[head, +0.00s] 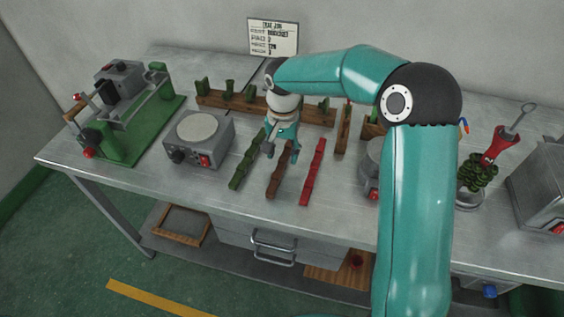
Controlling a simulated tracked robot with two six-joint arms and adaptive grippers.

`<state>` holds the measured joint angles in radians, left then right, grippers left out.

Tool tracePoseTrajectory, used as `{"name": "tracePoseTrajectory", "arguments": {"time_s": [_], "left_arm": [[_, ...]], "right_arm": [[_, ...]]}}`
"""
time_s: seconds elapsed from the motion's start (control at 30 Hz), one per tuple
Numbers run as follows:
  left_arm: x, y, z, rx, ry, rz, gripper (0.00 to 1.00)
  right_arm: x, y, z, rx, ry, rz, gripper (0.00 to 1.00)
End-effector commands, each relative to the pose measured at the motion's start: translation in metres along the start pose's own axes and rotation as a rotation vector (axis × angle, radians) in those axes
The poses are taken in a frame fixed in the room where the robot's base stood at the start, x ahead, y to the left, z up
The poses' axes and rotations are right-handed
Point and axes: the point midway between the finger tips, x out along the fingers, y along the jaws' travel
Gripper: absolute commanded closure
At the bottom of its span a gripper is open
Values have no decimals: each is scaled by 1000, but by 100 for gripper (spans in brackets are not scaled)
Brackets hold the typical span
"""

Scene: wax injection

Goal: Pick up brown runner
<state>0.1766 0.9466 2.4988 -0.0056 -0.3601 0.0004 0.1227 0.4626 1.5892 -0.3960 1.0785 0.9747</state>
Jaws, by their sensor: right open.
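The brown runner (274,184) lies on the metal bench, between a green runner (239,178) on its left and a red runner (313,172) on its right. My right gripper (282,156) points down over the far part of the brown runner and hides some of it. Its fingers are apart. I cannot tell whether they touch the runner. My left gripper is not in view.
A hotplate-like grey unit (199,139) and a green-based machine (128,137) stand to the left. A wooden rack (319,112) with green pieces runs behind the runners. A pot with green wax pieces (474,180) stands at right. The bench front is clear.

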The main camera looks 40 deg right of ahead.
Motion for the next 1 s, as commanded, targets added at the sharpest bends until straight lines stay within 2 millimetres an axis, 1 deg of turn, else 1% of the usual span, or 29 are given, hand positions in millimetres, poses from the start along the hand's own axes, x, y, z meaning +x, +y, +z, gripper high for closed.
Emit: {"name": "tracePoseTrajectory", "arguments": {"time_s": [0.03, 0.1, 0.2, 0.3, 0.47, 0.5, 0.77, 0.8, 1.0], "left_arm": [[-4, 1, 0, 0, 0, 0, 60], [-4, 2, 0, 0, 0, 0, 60], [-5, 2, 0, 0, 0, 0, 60], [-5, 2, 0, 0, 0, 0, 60], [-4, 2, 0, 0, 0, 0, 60], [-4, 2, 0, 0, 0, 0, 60], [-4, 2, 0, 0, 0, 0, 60], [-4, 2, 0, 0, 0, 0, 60], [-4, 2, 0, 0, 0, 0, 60]], "right_arm": [[8, 1, -1, 0, -4, 5, 48], [18, 0, -1, 0, -2, 4, 48], [29, 0, -1, -1, -2, 3, 48], [33, 0, -1, 0, -1, 1, 48], [33, 0, -2, 0, 0, 0, 48], [33, 0, -2, 0, 0, 1, 50], [33, 0, -2, 0, 0, 1, 93], [33, 0, -2, 0, 0, 1, 100], [32, 0, -2, 0, 0, 0, 100]]}}
